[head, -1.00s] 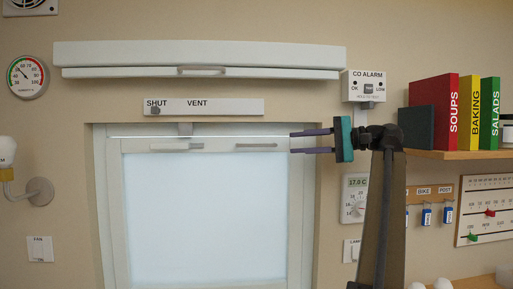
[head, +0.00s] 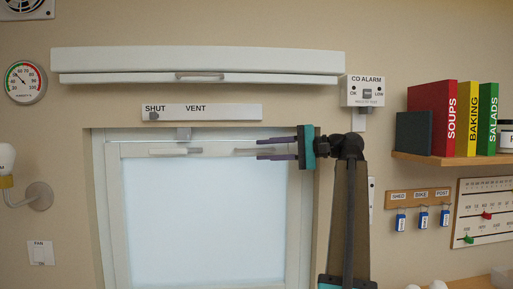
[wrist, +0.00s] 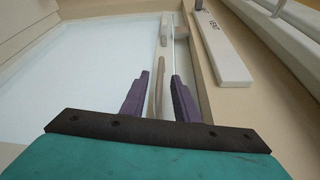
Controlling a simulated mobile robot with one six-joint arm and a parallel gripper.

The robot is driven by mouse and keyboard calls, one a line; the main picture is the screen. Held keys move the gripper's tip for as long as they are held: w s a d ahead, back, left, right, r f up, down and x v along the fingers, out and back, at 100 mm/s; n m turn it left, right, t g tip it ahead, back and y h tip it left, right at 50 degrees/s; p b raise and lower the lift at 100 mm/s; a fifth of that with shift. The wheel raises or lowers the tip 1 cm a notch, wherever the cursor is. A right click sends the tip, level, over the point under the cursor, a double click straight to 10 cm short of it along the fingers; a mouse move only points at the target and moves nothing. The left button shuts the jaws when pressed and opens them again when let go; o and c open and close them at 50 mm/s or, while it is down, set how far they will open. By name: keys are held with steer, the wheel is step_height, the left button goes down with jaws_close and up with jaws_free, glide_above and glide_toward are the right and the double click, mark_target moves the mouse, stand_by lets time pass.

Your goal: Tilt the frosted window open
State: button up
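The frosted window (head: 205,225) is a pale pane in a white frame, set in a wall recess. Its top edge carries a pale bar handle (head: 243,152) on the right and a white fitting (head: 176,152) on the left. My gripper (head: 257,150) is open, its two purple fingers pointing left, one above and one below the right handle in the head view. In the wrist view the handle (wrist: 157,85) shows between the open fingers (wrist: 157,95); contact cannot be told. A SHUT/VENT strip (head: 230,112) sits above, its dark knob (head: 154,116) under SHUT.
A long white housing with a handle (head: 200,76) runs above the strip. A bookshelf (head: 450,158) and key hooks (head: 418,195) are to the right. A wall lamp (head: 38,195) is at left.

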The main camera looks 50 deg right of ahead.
mark_target(260, 150)
steer(key=shift+p+x, duration=0.5)
steer(key=shift+x, duration=1.45)
jaws_close()
